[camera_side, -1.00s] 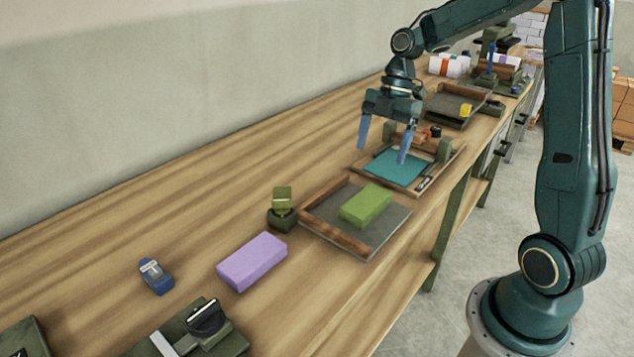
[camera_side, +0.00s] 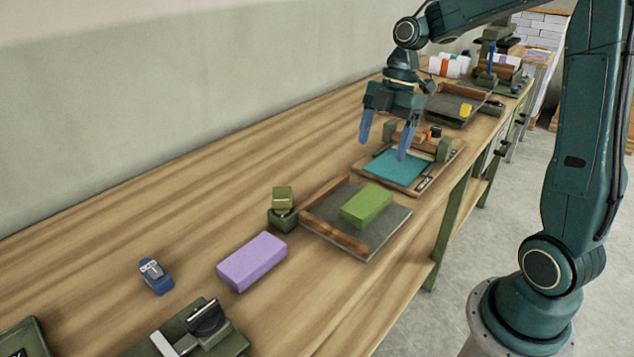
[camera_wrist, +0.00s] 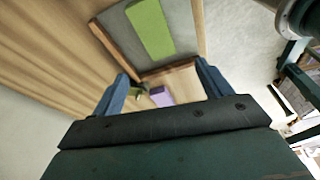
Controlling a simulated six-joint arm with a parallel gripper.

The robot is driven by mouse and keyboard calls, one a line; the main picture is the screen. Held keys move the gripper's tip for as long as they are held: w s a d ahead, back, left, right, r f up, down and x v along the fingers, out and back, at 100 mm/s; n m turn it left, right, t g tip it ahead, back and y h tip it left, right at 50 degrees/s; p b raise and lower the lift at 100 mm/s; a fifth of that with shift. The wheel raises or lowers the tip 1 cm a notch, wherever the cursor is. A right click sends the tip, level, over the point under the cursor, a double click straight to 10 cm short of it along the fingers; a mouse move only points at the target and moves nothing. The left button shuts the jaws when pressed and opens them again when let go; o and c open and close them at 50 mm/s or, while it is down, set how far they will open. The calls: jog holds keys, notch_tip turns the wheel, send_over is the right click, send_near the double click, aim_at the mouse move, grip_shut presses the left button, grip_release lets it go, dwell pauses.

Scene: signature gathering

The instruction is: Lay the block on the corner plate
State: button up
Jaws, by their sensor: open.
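A green block (camera_side: 366,205) lies flat on a grey plate (camera_side: 378,239) with wooden rails along two edges that meet at a corner. In the wrist view the green block (camera_wrist: 150,28) and the plate (camera_wrist: 118,33) show at the top. A purple block (camera_side: 252,261) lies on the bare table left of the plate; part of it shows in the wrist view (camera_wrist: 161,95). My gripper (camera_side: 385,137) is open and empty, above the teal sheet beyond the plate. Its two blue fingers are spread in the wrist view (camera_wrist: 163,88).
The teal sheet (camera_side: 397,167) lies in a wooden-framed station behind the plate. A green stand (camera_side: 282,215) is close to the plate's left corner. A blue device (camera_side: 155,275) and a stapler-like tool (camera_side: 206,317) are at the front left. A tray (camera_side: 452,107) stands farther back.

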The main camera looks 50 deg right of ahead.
jog(key=s+a+r+m+t+h, duration=0.1)
jog(key=s+a+m, duration=0.3)
jog(key=s+m, duration=0.4)
jog(key=s+a+r+m+t+h, duration=0.2)
jog(key=s+a+r+m+t, duration=0.2)
jog(key=s+m, duration=0.4)
jog(key=shift+s+a+r, duration=0.25)
jog(key=shift+s+a, duration=0.3)
jog(key=shift+a, duration=0.15)
